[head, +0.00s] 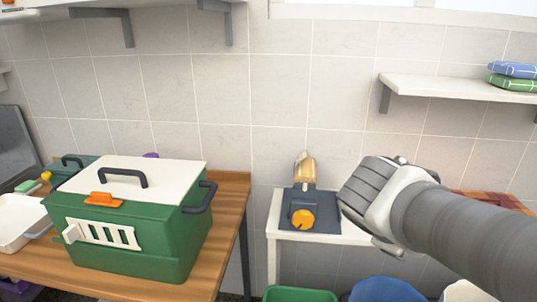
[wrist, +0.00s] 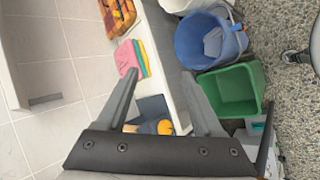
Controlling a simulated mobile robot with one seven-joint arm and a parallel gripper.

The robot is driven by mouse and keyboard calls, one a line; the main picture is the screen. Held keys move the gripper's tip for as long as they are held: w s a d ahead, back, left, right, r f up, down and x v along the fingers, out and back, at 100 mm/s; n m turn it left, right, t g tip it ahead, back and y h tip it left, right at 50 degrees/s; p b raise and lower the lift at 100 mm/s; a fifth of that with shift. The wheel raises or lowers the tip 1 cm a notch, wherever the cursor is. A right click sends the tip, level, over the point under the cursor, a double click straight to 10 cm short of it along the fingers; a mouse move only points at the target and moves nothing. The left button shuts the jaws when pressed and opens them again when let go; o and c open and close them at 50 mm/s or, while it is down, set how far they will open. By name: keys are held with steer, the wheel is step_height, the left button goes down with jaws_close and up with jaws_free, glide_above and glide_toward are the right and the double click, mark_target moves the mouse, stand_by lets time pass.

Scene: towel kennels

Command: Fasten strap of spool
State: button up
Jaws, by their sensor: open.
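A dark grey device with a golden cylinder on top, likely the spool (head: 303,172), stands on a dark mat (head: 325,211) on a white side table (head: 287,236). A round orange knob (head: 302,219) is at its front. I cannot make out a strap. In the wrist view the orange part (wrist: 164,127) and the dark mat (wrist: 151,107) show between the fingers, partly hidden by my gripper. My gripper (wrist: 160,73) is open and empty, its two fingers spread apart. In the head view my arm reaches in from the right, with the hand right of the spool and apart from it.
A green kennel box (head: 128,232) with a white lid stands on a wooden table (head: 231,189) at left. A blue bucket (wrist: 207,42) and a green bin (wrist: 232,88) stand on the floor. Coloured cloths (wrist: 131,58) lie on the side table. A shelf (head: 460,88) holds folded towels.

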steer(key=w+d+n+t+h+b, duration=0.2)
steer(key=w+n+h+b, duration=0.1)
steer(key=w+n, duration=0.35)
steer(key=n+t+y+b, duration=0.75)
steer(key=n+t, duration=0.25)
steer(key=n, duration=1.3)
glide_toward(302, 156)
steer(key=shift+h, duration=0.35)
steer(key=w, duration=0.3)
steer(key=w+d+b, duration=0.1)
steer(key=w, duration=0.2)
steer(key=w+b, duration=0.1)
steer(key=w, duration=0.2)
steer(key=shift+w+d+f, duration=0.2)
steer(key=shift+w+f, duration=0.05)
steer(key=shift+w, duration=0.15)
